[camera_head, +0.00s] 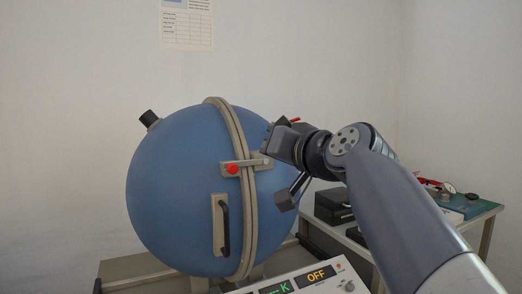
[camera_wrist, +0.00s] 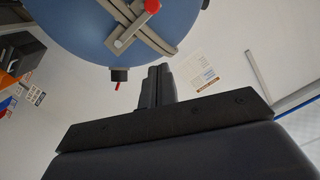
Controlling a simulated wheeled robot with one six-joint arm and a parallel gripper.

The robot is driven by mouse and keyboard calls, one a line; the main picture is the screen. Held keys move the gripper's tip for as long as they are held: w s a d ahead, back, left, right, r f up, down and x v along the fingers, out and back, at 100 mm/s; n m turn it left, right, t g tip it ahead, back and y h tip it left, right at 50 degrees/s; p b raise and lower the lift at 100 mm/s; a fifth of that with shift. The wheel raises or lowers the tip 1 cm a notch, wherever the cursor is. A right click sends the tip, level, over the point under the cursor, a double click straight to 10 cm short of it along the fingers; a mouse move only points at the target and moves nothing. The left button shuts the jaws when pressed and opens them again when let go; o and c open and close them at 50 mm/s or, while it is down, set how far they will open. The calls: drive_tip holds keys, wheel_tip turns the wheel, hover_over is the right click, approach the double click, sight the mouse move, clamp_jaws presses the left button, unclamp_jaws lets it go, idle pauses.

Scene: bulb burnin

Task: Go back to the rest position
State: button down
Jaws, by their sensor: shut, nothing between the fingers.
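My gripper (camera_head: 272,137) is raised in front of the upper right side of a big blue sphere (camera_head: 170,185). In the wrist view its two dark fingers (camera_wrist: 158,80) are together with nothing between them. The sphere (camera_wrist: 85,22) also fills the top of the wrist view, and the fingers appear apart from it. My arm reaches in from the lower right of the head view and hides part of the bench behind.
The sphere has a beige seam ring (camera_head: 250,205), a latch with a red knob (camera_head: 232,169) and a black handle (camera_head: 226,228). A side bench (camera_head: 482,207) holds dark boxes (camera_head: 334,205). A chart (camera_head: 187,25) hangs on the wall.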

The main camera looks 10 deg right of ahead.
drive_tip(key=shift+s, duration=0.2)
drive_tip(key=w+a+m+y+p, duration=0.1)
drive_tip(key=w+a+m+p, duration=0.1)
drive_tip(key=w+m+p, duration=0.4)
drive_tip(key=shift+w+a+r+m+p, duration=0.3)
drive_tip(key=shift+w+p, duration=0.2)
drive_tip(key=shift+w, duration=1.65)
drive_tip(key=shift+f, duration=0.1)
